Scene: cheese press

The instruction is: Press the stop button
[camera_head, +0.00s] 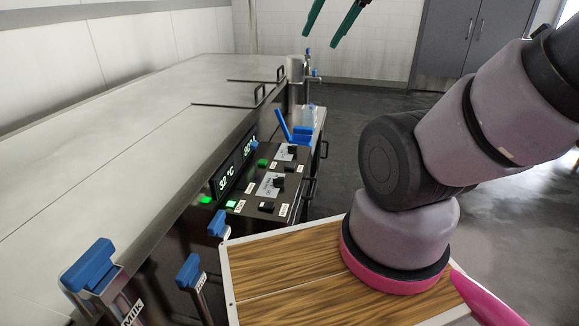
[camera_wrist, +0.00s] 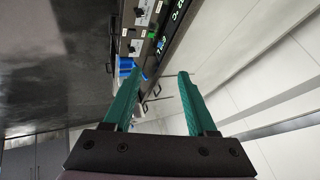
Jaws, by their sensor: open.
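The dark control panel (camera_head: 243,187) is on the side of the steel vat, with two rows of small buttons and black knobs. Each row has a green-lit button, such as the near one (camera_head: 231,204), and a black button (camera_head: 266,207) to its right. The labels are too small to read, so I cannot tell which is the stop button. The panel also shows at the top of the wrist view (camera_wrist: 127,33). My gripper (camera_head: 320,41) has two teal fingers, spread apart and empty, high in the head view and well away from the panel. They also show in the wrist view (camera_wrist: 160,72).
The large steel vat (camera_head: 110,130) fills the left, with a lit display (camera_head: 235,165) beside the panel. Blue-handled valves (camera_head: 92,266) stand at the near left. A blue object (camera_head: 292,130) lies beyond the panel. Open floor (camera_head: 345,140) and grey doors (camera_head: 470,40) are at the right.

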